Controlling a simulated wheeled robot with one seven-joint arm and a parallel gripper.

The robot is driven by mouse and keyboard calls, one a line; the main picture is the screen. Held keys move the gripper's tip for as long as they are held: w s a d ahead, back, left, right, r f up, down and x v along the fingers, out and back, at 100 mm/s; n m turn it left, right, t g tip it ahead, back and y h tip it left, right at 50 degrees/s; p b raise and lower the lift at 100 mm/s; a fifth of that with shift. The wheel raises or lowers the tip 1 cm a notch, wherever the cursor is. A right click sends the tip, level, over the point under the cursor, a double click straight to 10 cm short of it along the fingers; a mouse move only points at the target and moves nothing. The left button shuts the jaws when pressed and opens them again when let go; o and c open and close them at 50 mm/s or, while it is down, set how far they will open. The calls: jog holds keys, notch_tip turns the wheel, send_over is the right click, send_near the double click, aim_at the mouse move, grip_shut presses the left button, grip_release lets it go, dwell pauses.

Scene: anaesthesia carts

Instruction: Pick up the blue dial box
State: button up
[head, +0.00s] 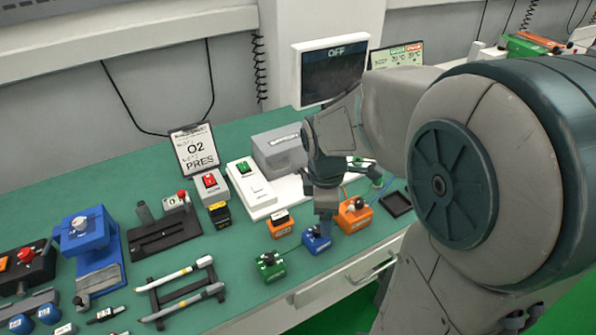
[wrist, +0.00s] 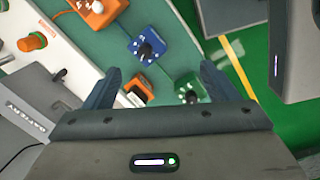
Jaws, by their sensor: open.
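The blue dial box (head: 316,241) is a small blue block with a dark knob, standing on the green bench top near its front edge. In the wrist view the blue dial box (wrist: 150,50) lies beyond and between the two fingertips, apart from them. My gripper (head: 325,209) is above the bench, just over and behind the box in the head view. In the wrist view my gripper (wrist: 160,78) has its fingers spread wide with nothing between them held.
Close by stand a green dial box (head: 270,267), an orange dial box (head: 355,216) and an orange-and-black box (head: 281,224). A grey box (head: 281,149) and a white switch panel (head: 250,190) are behind. The bench's front edge and drawer (head: 350,277) are near.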

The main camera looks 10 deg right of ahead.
aim_at(317, 229)
jog(key=w+f+n, duration=0.1)
jog(key=f+n, duration=0.1)
jog(key=f, duration=0.1)
jog(key=w+f+n, duration=0.1)
jog(key=f+n, duration=0.2)
jog(key=f, duration=0.1)
jog(key=w+f+n+y, duration=0.1)
jog(key=w+f+n, duration=0.1)
jog(key=f, duration=0.1)
jog(key=shift+w+a+f+g, duration=0.1)
jog(key=shift+a+f+g, duration=0.15)
jog(key=shift+g, duration=0.15)
jog(key=shift+w+d+f, duration=0.1)
jog(key=shift+d+f, duration=0.05)
jog(key=shift+f, duration=2.7)
jog(key=c, duration=1.5)
